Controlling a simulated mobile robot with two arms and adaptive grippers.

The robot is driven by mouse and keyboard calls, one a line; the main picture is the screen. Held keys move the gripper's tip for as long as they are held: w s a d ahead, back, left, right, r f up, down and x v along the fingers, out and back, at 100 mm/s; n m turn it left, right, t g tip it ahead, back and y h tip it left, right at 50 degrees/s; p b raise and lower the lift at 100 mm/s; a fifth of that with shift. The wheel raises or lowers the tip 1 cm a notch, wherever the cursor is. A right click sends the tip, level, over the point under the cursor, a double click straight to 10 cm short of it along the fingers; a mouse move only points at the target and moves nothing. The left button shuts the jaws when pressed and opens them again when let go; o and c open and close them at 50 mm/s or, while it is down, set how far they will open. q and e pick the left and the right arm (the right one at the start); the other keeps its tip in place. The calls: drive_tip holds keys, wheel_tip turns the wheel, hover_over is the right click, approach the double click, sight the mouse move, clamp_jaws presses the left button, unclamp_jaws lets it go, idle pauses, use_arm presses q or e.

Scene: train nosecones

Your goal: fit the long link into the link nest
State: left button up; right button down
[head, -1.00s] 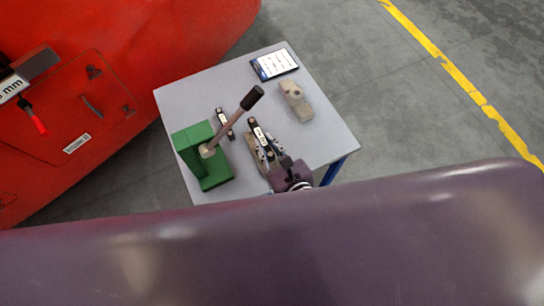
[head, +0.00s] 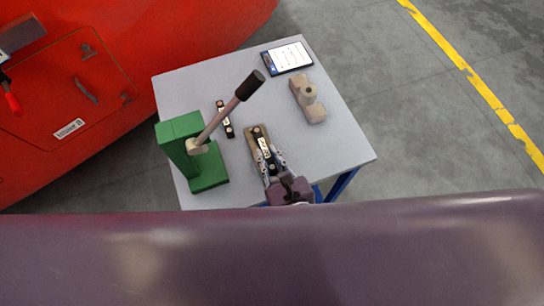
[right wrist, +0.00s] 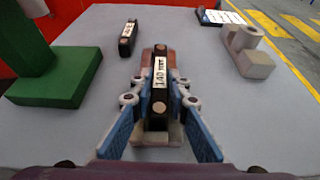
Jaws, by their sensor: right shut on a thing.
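The long link (head: 262,143) is a black bar with a white label, which reads 140 mm in the right wrist view (right wrist: 159,95). My right gripper (head: 272,164) is shut on it, with the blue-padded fingers on both sides of the bar in the right wrist view (right wrist: 160,103). The link lies lengthwise over the link nest (head: 250,142), a tan-brown block on the table, which also shows beneath the link in the right wrist view (right wrist: 173,62). Whether the link is seated or just above the nest I cannot tell. My left gripper is not in view.
A green press (head: 180,135) with a long lever stands left on the grey table (head: 190,88). A shorter black link (head: 225,119) lies between press and nest. A beige fixture (head: 307,100) and a tablet (head: 287,58) are at the right and back.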

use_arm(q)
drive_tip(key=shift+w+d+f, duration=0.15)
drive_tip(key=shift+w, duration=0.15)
use_arm(e)
drive_tip(key=shift+s+a, duration=0.1)
drive_tip(key=shift+a, duration=0.05)
drive_tip(key=shift+f, duration=0.1)
drive_tip(key=c, duration=1.8)
unclamp_jaws()
drive_tip(key=shift+f, duration=0.1)
drive_tip(key=shift+c, duration=0.2)
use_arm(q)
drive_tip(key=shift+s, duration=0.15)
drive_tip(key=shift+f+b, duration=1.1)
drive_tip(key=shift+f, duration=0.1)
use_arm(e)
drive_tip(key=v, duration=1.2)
drive_tip(key=shift+r, duration=0.25)
drive_tip(key=shift+s+f, duration=0.1)
